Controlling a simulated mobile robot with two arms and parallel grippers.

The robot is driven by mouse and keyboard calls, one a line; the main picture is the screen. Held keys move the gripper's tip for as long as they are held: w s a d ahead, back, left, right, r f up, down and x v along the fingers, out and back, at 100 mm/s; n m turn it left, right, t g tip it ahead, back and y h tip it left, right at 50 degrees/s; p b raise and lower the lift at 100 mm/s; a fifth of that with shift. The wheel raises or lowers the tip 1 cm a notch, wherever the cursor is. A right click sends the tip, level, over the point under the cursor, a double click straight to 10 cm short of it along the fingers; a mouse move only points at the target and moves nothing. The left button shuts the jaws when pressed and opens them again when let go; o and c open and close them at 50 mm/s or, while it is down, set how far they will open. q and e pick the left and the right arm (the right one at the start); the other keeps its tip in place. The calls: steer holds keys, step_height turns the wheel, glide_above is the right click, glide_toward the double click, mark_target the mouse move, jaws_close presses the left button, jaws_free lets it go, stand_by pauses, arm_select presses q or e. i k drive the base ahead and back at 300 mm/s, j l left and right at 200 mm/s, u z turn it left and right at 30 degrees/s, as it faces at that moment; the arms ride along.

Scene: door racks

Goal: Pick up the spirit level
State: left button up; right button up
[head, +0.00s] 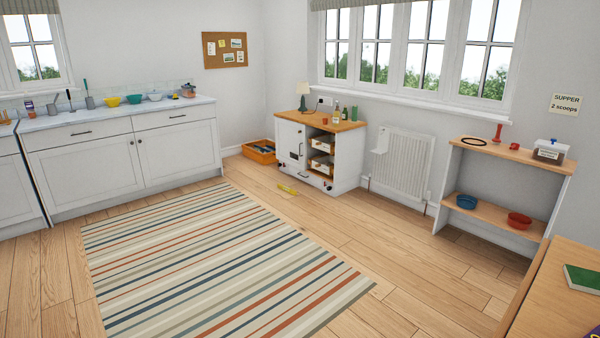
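Neither of my grippers shows in the head view.
The striped rug (213,263) covers the middle floor. A shelf rack (508,156) stands right, a wooden table (548,300) front right. Bare floor (350,222) lies between.

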mark_target(286, 189)
steer(key=i, duration=2.95)
